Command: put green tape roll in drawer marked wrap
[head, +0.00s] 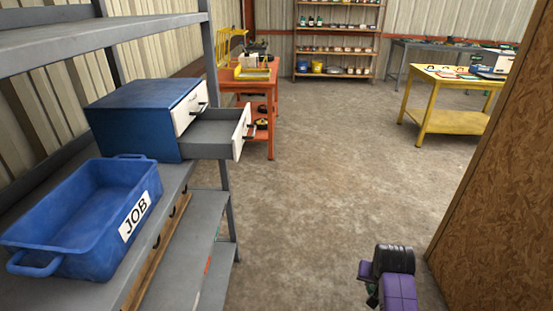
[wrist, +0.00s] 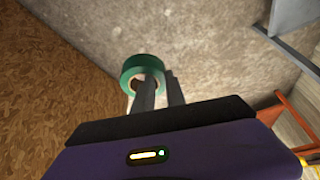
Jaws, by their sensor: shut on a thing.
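The green tape roll (wrist: 141,60) is at the fingertips of my gripper (wrist: 156,84) in the wrist view. My gripper is shut on the roll's ring and holds it above the floor. A blue drawer cabinet (head: 133,112) with white fronts stands on the grey shelf at left. Its lower drawer (head: 212,140) is pulled out; its upper drawer (head: 190,107) is shut. The labels on the fronts are too small to read, so I cannot tell which says wrap.
A blue JOB bin (head: 88,262) sits on the grey shelf (head: 180,180) before the cabinet. A chipboard panel (head: 505,190) stands close at right. An orange workbench (head: 271,90) and a yellow table (head: 450,120) stand farther off. The middle floor is clear.

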